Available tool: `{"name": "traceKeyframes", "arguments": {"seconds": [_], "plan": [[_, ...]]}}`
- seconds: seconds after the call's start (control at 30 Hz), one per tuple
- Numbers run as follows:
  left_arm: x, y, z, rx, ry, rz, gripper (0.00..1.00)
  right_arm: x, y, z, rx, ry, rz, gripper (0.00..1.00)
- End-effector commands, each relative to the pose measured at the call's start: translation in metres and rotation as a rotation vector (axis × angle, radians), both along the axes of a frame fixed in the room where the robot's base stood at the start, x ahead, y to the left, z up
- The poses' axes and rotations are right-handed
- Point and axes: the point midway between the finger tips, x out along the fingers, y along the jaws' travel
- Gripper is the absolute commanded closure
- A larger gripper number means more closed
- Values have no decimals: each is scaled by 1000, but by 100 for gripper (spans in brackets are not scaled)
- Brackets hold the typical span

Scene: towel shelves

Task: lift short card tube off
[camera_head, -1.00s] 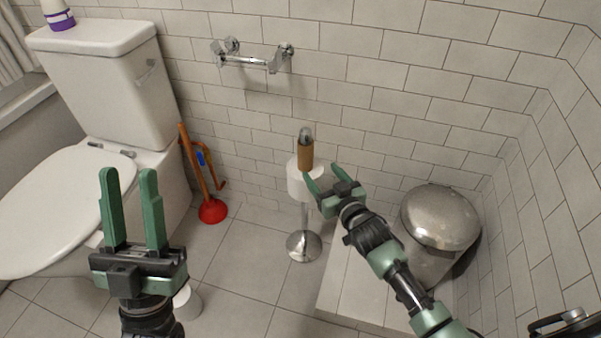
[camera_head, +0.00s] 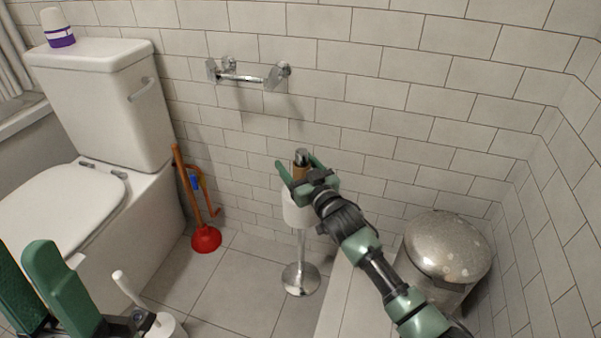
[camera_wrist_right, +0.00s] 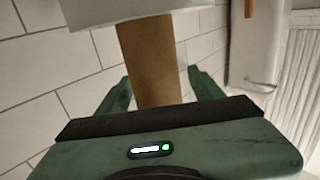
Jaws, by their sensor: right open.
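The short card tube (camera_head: 300,171) is brown and stands upright on top of the chrome toilet roll stand (camera_head: 300,278), around its post. The post's rounded metal tip (camera_head: 301,156) shows above it. A white roll (camera_head: 297,212) sits on the stand below the tube. My right gripper (camera_head: 298,167) is open, with one finger on each side of the tube. In the right wrist view the tube (camera_wrist_right: 150,62) lies between the two fingers (camera_wrist_right: 163,92); I cannot tell whether they touch it. My left gripper (camera_head: 40,280) is open and empty at the lower left.
A white toilet (camera_head: 110,110) stands at the left, with a red plunger (camera_head: 206,239) beside it. A white toilet brush (camera_head: 135,292) is near my left gripper. A metal bin (camera_head: 447,250) stands at the right. A chrome wall holder (camera_head: 245,78) is above.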

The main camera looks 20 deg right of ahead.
Motion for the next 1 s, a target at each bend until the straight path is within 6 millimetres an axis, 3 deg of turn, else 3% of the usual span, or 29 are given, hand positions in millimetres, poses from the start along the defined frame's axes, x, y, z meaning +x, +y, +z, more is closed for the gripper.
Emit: {"name": "traceKeyframes", "arguments": {"seconds": [0.23, 0.47, 1.0], "plan": [[0, 0, 0, 0, 1, 0, 64, 1, 0, 0, 0, 0, 0, 34], [0, 0, 0, 0, 2, -1, 64, 1, 0, 0, 0, 0, 0, 96], [5, -1, 8, 7, 22, 3, 64, 1, 0, 9, -1, 0, 0, 97]]}}
